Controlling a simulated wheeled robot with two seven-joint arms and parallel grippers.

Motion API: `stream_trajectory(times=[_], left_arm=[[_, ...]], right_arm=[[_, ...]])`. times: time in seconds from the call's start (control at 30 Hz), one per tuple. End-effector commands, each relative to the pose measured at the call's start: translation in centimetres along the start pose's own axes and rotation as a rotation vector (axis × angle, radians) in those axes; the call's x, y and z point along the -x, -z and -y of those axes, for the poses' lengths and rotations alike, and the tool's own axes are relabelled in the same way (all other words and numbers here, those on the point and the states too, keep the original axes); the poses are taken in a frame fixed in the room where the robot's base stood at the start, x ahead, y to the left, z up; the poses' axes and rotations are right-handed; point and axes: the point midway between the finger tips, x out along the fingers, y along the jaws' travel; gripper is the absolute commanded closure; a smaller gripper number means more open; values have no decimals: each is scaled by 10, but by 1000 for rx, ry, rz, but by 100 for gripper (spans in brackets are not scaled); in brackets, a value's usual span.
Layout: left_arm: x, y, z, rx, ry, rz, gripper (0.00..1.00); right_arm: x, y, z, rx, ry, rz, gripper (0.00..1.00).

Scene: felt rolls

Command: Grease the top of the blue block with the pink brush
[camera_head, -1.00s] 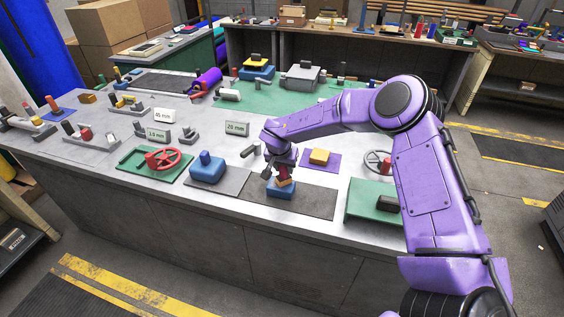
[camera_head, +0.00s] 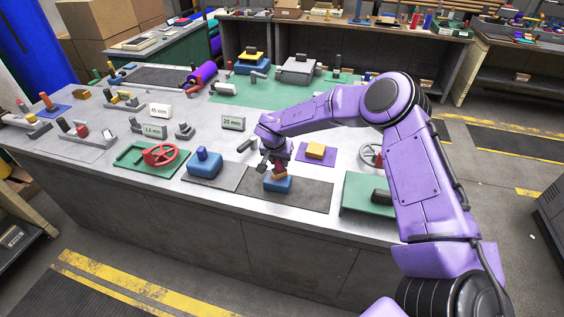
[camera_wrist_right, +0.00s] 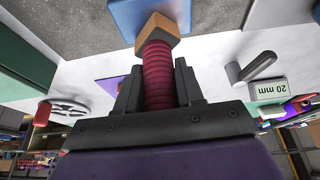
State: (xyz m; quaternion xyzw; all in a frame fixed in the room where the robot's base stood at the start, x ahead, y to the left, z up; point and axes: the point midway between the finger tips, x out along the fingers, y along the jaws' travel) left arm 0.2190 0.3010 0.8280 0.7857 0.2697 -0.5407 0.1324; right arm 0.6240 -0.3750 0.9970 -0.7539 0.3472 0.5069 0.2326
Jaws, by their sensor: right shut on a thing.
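My right gripper (camera_head: 275,160) is shut on the pink brush. In the right wrist view the brush's ribbed dark pink handle (camera_wrist_right: 157,78) stands between the two fingers, with a tan angular head (camera_wrist_right: 157,34) beyond them. The blue block (camera_head: 277,186) lies on a dark mat below the gripper in the head view. The brush head is at the block's top and appears to touch it. The blue block also shows at the top of the right wrist view (camera_wrist_right: 122,16). The contact face is hidden behind the brush head. My left gripper is not in view.
A yellow block on a purple mat (camera_head: 302,160) lies just behind. A green box (camera_head: 362,192) stands to the right. A "20 mm" sign (camera_head: 233,122) stands behind.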

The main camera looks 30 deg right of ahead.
Motion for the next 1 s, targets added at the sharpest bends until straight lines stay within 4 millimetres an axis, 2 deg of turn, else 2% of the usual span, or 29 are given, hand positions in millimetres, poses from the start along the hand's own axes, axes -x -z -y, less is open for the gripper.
stream_trajectory(times=[0.2, 0.5, 1.0], left_arm=[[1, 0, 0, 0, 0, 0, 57], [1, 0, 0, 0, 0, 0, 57], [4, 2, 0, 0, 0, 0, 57]], right_arm=[[-3, 6, 7, -1, 1, 0, 94], [-3, 6, 7, 0, 0, 1, 94], [3, -17, -17, 1, -2, 2, 94]])
